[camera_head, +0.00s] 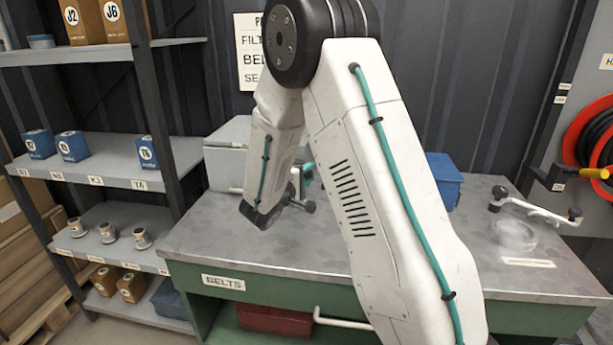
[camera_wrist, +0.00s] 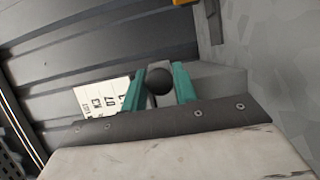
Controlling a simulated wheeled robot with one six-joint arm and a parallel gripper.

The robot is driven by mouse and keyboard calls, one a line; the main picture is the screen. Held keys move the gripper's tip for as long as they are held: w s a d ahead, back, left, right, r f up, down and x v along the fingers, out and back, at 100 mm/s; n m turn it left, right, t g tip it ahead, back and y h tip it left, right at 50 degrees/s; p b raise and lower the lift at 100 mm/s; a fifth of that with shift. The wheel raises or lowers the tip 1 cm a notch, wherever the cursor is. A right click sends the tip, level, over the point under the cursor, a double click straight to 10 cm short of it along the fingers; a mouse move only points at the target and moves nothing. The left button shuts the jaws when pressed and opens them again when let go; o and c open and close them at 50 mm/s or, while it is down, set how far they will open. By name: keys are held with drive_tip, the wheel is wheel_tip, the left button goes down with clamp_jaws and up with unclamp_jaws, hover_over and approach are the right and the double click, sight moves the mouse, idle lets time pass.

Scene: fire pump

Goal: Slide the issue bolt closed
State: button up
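My gripper shows in the wrist view (camera_wrist: 159,82) as two teal fingers set apart. A dark round knob (camera_wrist: 158,80), which looks like the handle of the issue bolt, sits between them near the tips. The fingers are very close to both sides of the knob, but I cannot tell whether they press on it. In the head view one teal finger of my gripper (camera_head: 308,171) shows behind my arm, beside a grey box (camera_head: 228,133) on the bench. My arm hides the knob there, and the bolt's bar and keeper cannot be made out.
The grey bench top (camera_head: 210,235) has free room at its front left. A blue bin (camera_head: 445,180) stands behind my arm. A crank handle (camera_head: 535,208) and a clear round dish (camera_head: 514,234) are at the right. Shelving (camera_head: 100,180) with boxes stands at the left.

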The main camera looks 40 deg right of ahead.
drive_tip(key=shift+o, duration=1.3)
drive_tip(key=shift+w+a, duration=0.1)
drive_tip(key=shift+a, duration=0.1)
drive_tip(key=v, duration=0.7)
drive_tip(key=shift+a, duration=0.3)
